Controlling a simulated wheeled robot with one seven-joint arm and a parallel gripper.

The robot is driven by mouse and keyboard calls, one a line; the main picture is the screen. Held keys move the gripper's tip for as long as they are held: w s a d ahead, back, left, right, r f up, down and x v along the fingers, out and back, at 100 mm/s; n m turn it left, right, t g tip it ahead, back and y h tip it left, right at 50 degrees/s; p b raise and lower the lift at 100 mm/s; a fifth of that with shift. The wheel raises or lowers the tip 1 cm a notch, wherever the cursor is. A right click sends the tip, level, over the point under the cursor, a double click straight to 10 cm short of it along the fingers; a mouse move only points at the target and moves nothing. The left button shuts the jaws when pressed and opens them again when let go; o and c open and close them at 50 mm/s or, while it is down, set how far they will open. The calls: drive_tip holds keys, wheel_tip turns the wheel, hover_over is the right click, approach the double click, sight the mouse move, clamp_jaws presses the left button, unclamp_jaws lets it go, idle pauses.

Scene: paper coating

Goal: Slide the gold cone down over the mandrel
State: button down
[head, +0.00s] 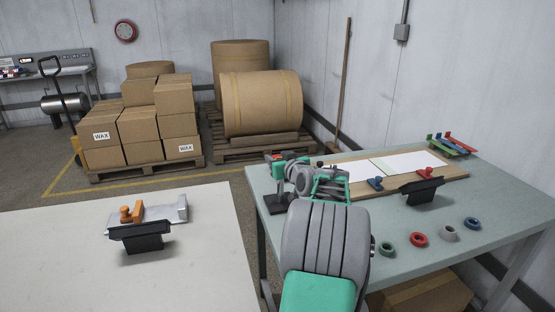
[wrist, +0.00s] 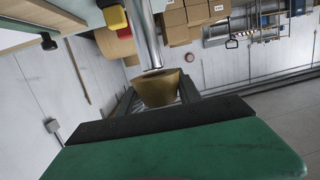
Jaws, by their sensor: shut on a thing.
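My gripper (wrist: 158,92) is shut on the gold cone (wrist: 160,94), which sits between its two dark fingers in the wrist view. The cone's wide open mouth faces up in that picture. The mandrel (wrist: 147,36), a shiny metal rod, comes down from the top edge. Its end appears at the cone's mouth, and I cannot tell whether it is inside or just in front. In the head view my arm covers the middle, and I cannot make out the cone or mandrel there.
The green-grey table (head: 425,240) holds a wooden board (head: 448,177) with white sheets, a black stand (head: 421,191), and green, red (head: 418,239), grey and blue rings. A pale table (head: 70,245) stands left with an orange-handled tool (head: 130,214). Boxes and paper rolls (head: 262,103) are behind.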

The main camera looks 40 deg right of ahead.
drive_tip(key=shift+f+b, duration=1.45)
drive_tip(key=c, duration=0.7)
unclamp_jaws()
drive_tip(key=shift+c, duration=0.2)
drive_tip(key=v, duration=0.8)
drive_tip(key=shift+b, duration=0.3)
